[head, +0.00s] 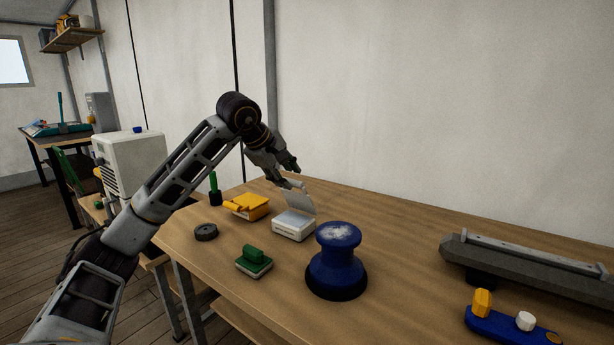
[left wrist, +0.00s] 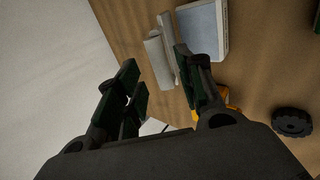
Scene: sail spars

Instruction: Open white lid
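The white box (head: 293,226) stands on the table with its white lid (head: 300,199) raised, tilted up at its back edge. In the left wrist view the box (left wrist: 205,30) shows a pale blue inside, and the lid (left wrist: 158,62) is seen nearly edge-on. My left gripper (head: 288,171) is above and behind the raised lid. In the left wrist view its fingers (left wrist: 156,70) are spread with a gap between them. One finger overlaps the lid's edge in view; I cannot tell whether they touch. My right gripper is not in view.
A yellow box (head: 250,206), a dark ring (head: 206,232), a green-handled block (head: 254,261) and a blue bollard-shaped winch (head: 337,265) surround the white box. A grey spar (head: 520,262) and a blue base with knobs (head: 510,327) lie at right. The middle right of the table is clear.

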